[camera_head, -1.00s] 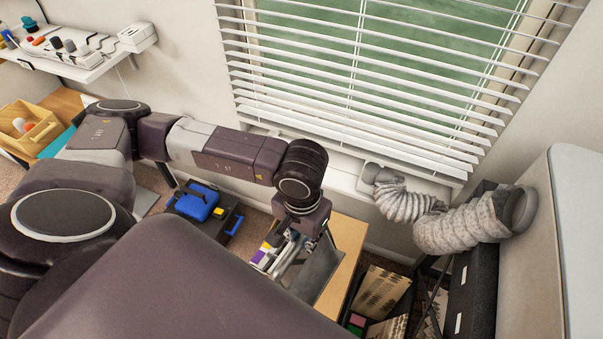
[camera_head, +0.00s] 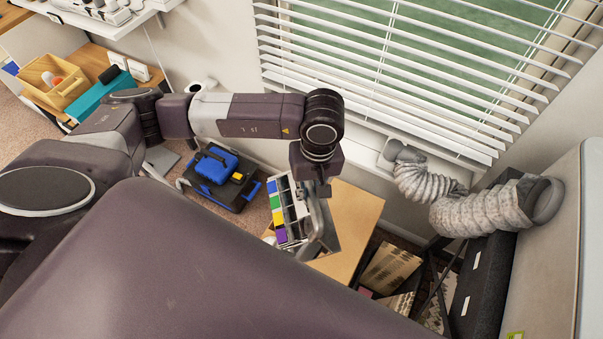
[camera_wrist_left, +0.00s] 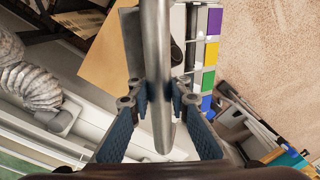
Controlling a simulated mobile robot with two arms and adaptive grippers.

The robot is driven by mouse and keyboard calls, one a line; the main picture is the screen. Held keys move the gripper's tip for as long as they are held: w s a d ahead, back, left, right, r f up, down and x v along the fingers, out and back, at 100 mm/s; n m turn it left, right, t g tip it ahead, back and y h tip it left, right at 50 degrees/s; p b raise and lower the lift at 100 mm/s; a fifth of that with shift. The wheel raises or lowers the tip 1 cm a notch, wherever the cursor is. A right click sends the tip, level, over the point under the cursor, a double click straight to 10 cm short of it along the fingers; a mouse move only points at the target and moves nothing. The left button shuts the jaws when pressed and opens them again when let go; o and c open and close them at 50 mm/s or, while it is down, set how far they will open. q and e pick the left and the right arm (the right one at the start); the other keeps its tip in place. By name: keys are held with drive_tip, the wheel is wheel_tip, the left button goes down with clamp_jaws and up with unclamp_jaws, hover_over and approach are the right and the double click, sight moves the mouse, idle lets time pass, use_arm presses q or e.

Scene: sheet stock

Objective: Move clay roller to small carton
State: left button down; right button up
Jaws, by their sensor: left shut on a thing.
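My left gripper (camera_head: 320,192) hangs over the wooden table (camera_head: 352,222) in the head view. In the left wrist view my left gripper (camera_wrist_left: 159,98) is shut, its blue-padded fingers on either side of a smooth silver cylinder, which looks like the clay roller (camera_wrist_left: 157,50). The roller runs lengthwise through the wrist view, and its far end goes out at the top edge. In the head view the arm partly hides the roller. I cannot make out which thing is the small carton. My right gripper is out of view.
A rack with purple, yellow, green and blue labels (camera_head: 280,220) stands close beside the gripper. A blue and black toolbox (camera_head: 216,168) is on the floor to the left. A flexible duct (camera_head: 480,207) and cardboard pieces (camera_head: 391,265) are to the right.

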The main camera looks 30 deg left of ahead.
use_arm(q)
drive_tip(key=w+d+f+n+h+p, duration=0.1)
drive_tip(key=w+n, duration=0.4)
drive_tip(key=n, duration=0.9)
drive_tip(key=w+f+n+h+p, duration=0.1)
drive_tip(key=w+f+n, duration=0.3)
drive_tip(key=n, duration=1)
drive_tip(key=shift+w+d+t+h, duration=0.3)
drive_tip(key=shift+w+d+h, duration=0.05)
drive_tip(key=shift+w+h, duration=0.4)
drive_tip(key=shift+f, duration=0.1)
drive_tip(key=shift+f, duration=0.1)
